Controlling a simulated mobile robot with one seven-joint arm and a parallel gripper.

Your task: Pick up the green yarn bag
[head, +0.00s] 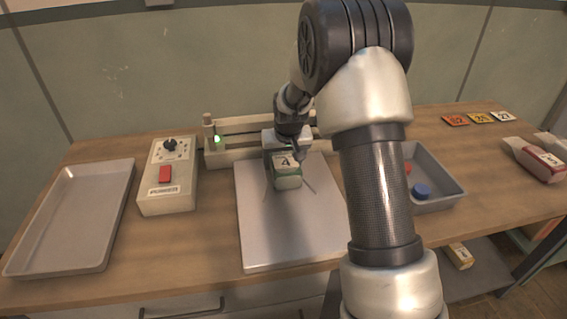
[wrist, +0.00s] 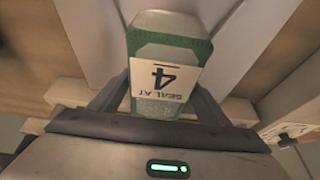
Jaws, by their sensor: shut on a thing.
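The green yarn bag (head: 287,179) has a white label with a "4" and stands over the pale plate (head: 284,237) in the middle of the table. My gripper (head: 287,158) is shut on it from the back and above. In the wrist view the bag (wrist: 170,45) sits between the two fingers (wrist: 160,100), its label reading "SEAL AT 4" upside down. I cannot tell whether the bag's bottom touches the plate.
A control box (head: 168,178) with a red switch and black knob stands left of the plate. An empty metal tray (head: 72,217) lies at far left. Right of my arm is a grey bin (head: 440,192) with red and blue items. A rail with a green light (head: 217,139) runs behind.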

